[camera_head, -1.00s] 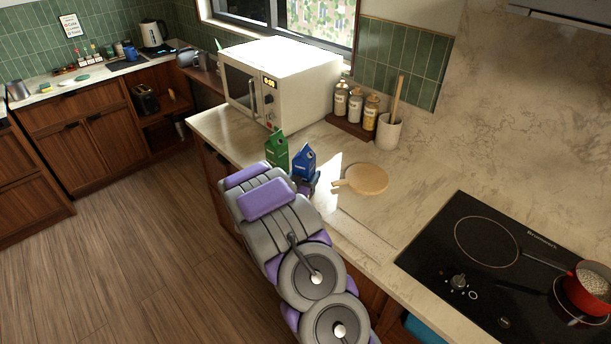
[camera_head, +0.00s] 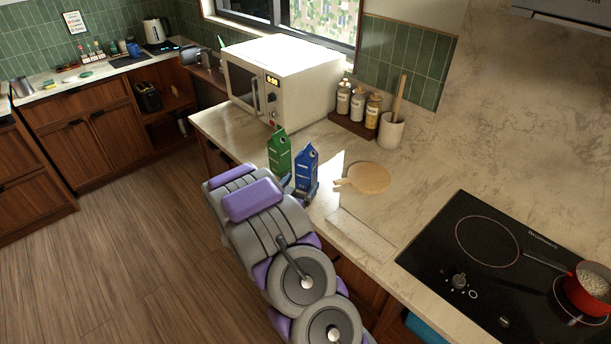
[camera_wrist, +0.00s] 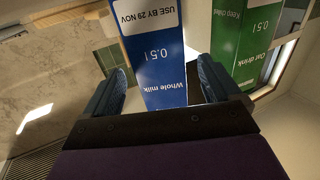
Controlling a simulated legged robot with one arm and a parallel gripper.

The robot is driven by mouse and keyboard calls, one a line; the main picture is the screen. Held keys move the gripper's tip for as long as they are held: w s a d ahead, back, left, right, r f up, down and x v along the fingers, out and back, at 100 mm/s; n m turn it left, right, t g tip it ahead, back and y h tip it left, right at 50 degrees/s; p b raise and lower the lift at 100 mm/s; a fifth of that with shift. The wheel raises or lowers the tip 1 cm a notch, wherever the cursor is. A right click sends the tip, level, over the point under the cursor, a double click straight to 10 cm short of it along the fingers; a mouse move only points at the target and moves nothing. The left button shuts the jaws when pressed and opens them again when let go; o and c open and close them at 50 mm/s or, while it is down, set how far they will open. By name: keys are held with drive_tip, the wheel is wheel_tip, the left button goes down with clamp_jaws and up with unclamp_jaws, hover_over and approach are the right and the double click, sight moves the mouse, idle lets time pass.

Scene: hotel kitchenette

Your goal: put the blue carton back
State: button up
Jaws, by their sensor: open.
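The blue carton (camera_head: 306,168) stands upright on the counter, just right of the green carton (camera_head: 279,152). In the wrist view the blue carton (camera_wrist: 160,72), printed "Whole milk 0.5l", appears upside down between the fingers. My gripper (camera_wrist: 165,85) is open, with one dark blue finger on each side of the carton. Gaps show between the fingers and the carton. The green carton (camera_wrist: 245,48) also shows in the wrist view, beyond the right finger. In the head view my arm hides most of my gripper (camera_head: 303,190) and the carton's lower part.
A white microwave (camera_head: 285,80) stands behind the cartons. A round wooden board (camera_head: 367,178) lies to their right. A spice rack (camera_head: 353,125) and a utensil crock (camera_head: 391,131) stand farther back. A black hob (camera_head: 490,260) with a red pot (camera_head: 588,287) is at the right.

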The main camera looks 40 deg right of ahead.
drive_tip(key=w+a+r+n+t+y, duration=0.1)
drive_tip(key=a+y, duration=0.4)
drive_tip(key=a, duration=0.4)
drive_tip(key=w+a+r+n+y, duration=0.15)
drive_tip(key=a+y, duration=0.35)
drive_tip(key=a, duration=0.5)
drive_tip(key=s+a+r+n+g+y, duration=0.1)
drive_tip(key=s+a+r+n+y, duration=0.1)
drive_tip(key=s+a+r+y, duration=0.3)
drive_tip(key=s+a+n+g+y, duration=0.1)
drive_tip(key=s+a+n, duration=0.1)
drive_tip(key=a, duration=0.5)
drive_tip(key=s+a+r+n+g+y, duration=0.1)
drive_tip(key=s+a+r+n+g, duration=0.1)
drive_tip(key=s, duration=0.7)
drive_tip(key=s+a+r+n+g+y, duration=0.1)
drive_tip(key=s+a+r+n+g, duration=0.15)
drive_tip(key=s, duration=0.55)
drive_tip(key=s+d+r+g+h, duration=0.1)
drive_tip(key=s+d+g, duration=0.1)
drive_tip(key=s, duration=0.7)
drive_tip(key=s+d+r+n+g+h, duration=0.1)
drive_tip(key=s+d+r+g, duration=0.1)
drive_tip(key=s, duration=0.7)
drive_tip(key=shift+s+d+n+p, duration=0.25)
drive_tip(key=shift+n+p, duration=0.05)
